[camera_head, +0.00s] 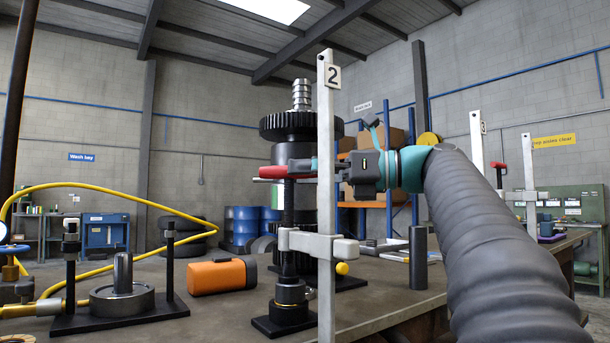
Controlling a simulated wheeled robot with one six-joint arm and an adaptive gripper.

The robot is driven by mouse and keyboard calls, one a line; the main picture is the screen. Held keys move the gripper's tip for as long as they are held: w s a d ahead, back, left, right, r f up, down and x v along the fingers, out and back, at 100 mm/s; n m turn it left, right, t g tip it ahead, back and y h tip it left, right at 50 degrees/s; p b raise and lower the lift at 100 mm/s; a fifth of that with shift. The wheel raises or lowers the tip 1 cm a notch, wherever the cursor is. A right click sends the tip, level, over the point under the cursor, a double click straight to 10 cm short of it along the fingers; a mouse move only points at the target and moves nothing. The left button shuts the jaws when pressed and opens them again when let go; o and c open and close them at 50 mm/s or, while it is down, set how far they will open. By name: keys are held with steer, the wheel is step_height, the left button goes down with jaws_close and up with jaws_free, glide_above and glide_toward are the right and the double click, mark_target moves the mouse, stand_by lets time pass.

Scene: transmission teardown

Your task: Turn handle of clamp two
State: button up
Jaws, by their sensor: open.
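Clamp two has a tall pale-grey upright bar (326,240) with a "2" plate (333,76) at its top. Its red handle (272,172) sticks out to the left at about mid height, on a dark spindle above the grey sliding arm (300,241). A black gear and shaft stack (292,126) stands upright behind the clamp. My gripper (344,172) comes in from the right at handle height, close to the right side of the bar. It is open. The bar partly hides the space between its fingertips and the handle, so contact cannot be told.
An orange case (222,276), a black stand with a metal hub (123,290) and a yellow hose (110,187) lie left on the bench (225,325). A dark cylinder (418,258) stands right of the clamp. Clamp three (478,150) is farther right.

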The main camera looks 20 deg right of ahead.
steer(key=shift+w+a, duration=0.1)
steer(key=shift+a, duration=0.1)
jaws_close()
steer(key=shift+r+t, duration=0.1)
steer(key=shift+t, duration=0.2)
steer(key=shift+s+a+m+t+h+p, duration=0.1)
steer(key=shift+s+m+t+h+p, duration=0.05)
steer(key=shift+m+t+h, duration=0.35)
steer(key=shift+s+a+m+t+h+p, duration=0.1)
steer(key=shift+m+t+h+p, duration=0.05)
steer(key=shift+m+t+h, duration=0.75)
steer(key=shift+m+t, duration=0.1)
steer(key=shift+t, duration=0.1)
